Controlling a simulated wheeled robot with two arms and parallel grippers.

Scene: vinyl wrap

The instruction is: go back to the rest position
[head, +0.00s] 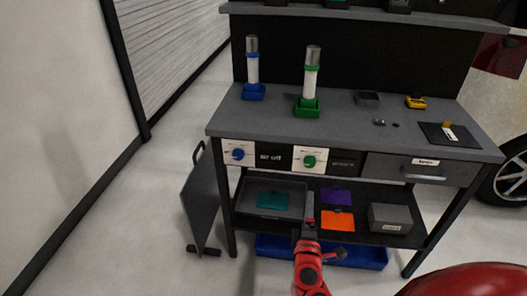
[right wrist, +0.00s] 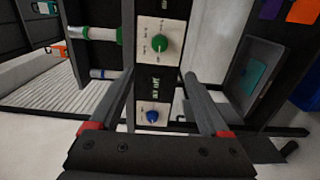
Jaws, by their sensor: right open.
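My right gripper (head: 309,208) comes up from the bottom of the head view on a red arm, in front of the workbench (head: 345,133). In the right wrist view my right gripper (right wrist: 160,74) has its two fingers spread wide, with nothing between them touching either one. The control panel with a green knob (right wrist: 160,43) and a blue knob (right wrist: 152,116) shows beyond the fingers, apart from them. My left gripper is not in view.
The bench top carries a white cylinder in a blue holder (head: 253,92), another in a green holder (head: 307,108), and a dark pad (head: 437,135). Below are a grey tray (head: 262,211), a grey box (head: 390,217) and a blue bin (head: 370,258).

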